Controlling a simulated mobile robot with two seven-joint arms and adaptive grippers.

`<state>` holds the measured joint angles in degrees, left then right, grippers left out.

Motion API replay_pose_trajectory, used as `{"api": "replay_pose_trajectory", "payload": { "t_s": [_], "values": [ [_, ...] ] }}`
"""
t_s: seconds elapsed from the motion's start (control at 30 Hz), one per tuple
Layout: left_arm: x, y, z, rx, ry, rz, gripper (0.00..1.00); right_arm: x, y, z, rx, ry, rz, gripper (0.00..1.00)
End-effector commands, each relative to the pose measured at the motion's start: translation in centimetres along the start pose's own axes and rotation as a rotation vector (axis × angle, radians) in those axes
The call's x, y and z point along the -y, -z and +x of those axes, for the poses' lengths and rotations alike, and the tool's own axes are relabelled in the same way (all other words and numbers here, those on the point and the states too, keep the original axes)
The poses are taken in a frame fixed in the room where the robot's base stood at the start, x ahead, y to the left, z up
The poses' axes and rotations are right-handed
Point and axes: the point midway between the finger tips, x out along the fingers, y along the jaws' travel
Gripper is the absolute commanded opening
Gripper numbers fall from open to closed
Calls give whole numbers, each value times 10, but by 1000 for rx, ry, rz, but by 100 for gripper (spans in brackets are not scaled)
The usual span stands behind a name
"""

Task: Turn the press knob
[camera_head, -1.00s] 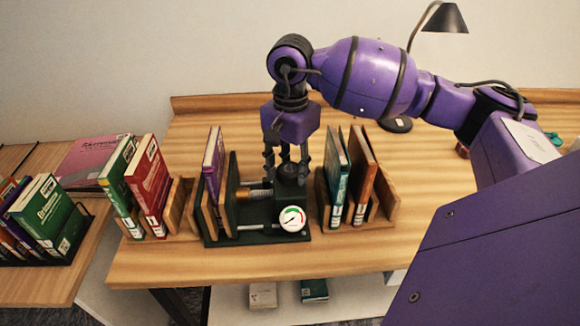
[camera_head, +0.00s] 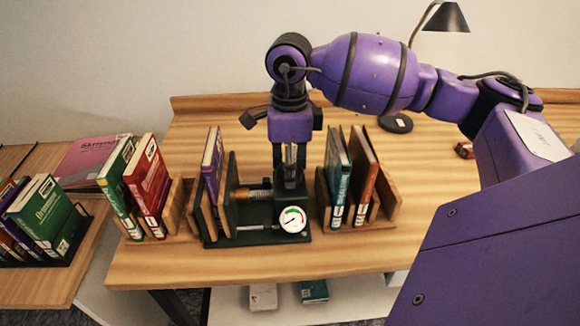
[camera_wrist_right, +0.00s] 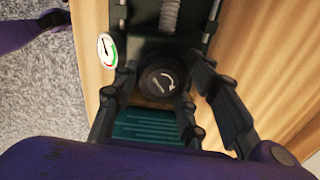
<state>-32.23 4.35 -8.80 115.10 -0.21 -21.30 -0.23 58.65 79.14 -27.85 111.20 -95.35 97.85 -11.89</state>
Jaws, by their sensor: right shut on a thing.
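The dark green press (camera_head: 262,232) stands on the table, with a purple book (camera_head: 212,165) upright between boards at its left. A brass-ended spring screw (camera_head: 252,193) runs across it. A round dial gauge (camera_head: 292,219) faces front; it also shows in the wrist view (camera_wrist_right: 106,50). The round black knob (camera_wrist_right: 162,79) has a white curved arrow on top. My right gripper (camera_head: 290,172) points down from above and is shut on the knob, one finger either side in the wrist view (camera_wrist_right: 163,95). In the head view the fingers mostly hide the knob. My left gripper is out of view.
Wooden book holders stand close on both sides: green and red books (camera_head: 150,185) at left, teal and orange books (camera_head: 350,180) at right. A black lamp (camera_head: 445,17) stands at the back right. The table behind the press is mostly clear.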

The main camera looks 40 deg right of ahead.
Motion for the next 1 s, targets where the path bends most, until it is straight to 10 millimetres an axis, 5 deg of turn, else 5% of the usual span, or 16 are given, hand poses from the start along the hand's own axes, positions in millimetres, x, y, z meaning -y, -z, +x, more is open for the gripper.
{"api": "replay_pose_trajectory", "payload": {
  "t_s": [1.0],
  "values": [
    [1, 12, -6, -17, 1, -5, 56, -3, -4, 3, -6, -12, 824, 14]
  ]
}}
